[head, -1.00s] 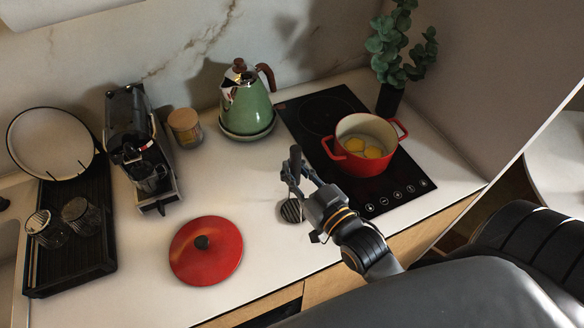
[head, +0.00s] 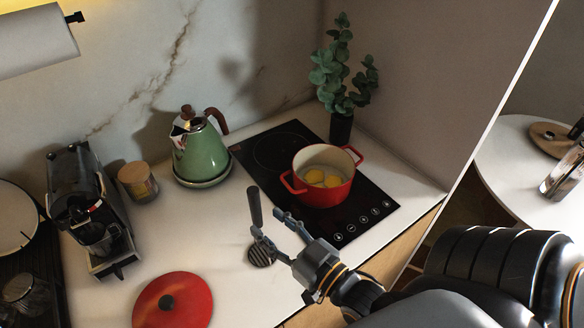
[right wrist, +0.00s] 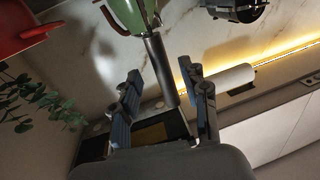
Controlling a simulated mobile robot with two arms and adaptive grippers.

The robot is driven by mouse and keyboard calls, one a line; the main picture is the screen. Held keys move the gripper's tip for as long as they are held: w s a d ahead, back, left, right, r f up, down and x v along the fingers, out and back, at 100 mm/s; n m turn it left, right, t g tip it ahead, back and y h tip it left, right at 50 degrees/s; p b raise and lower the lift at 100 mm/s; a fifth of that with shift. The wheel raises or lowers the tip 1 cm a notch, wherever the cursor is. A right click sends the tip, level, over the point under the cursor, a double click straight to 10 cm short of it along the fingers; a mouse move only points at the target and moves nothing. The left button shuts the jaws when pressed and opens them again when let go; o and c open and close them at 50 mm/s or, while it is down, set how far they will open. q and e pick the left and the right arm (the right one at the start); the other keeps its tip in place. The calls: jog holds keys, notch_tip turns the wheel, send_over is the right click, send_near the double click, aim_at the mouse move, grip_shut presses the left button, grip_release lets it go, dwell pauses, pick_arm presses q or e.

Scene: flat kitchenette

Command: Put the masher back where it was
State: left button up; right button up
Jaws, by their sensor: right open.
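The masher (head: 255,208) stands upright on the white counter, dark handle up and round slotted head (head: 262,252) down, left of the hob's front part. My right gripper (head: 266,223) is open just right of the handle, with its fingertips close to it. In the right wrist view, the handle (right wrist: 160,70) shows between the two spread fingers (right wrist: 160,88), with a gap on each side. Whether a finger touches it I cannot tell. My left gripper is not in view.
A red pot (head: 322,190) with yellow pieces inside sits on the black hob (head: 262,152). A green kettle (head: 201,155), a lidded jar (head: 138,182) and a coffee machine (head: 84,205) stand behind and left. A red lid (head: 190,300) lies in front. Counter between kettle and lid is clear.

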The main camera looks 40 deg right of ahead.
jog(key=s, duration=0.2)
jog(key=s+b, duration=0.1)
jog(key=s, duration=0.3)
jog(key=shift+d, duration=0.35)
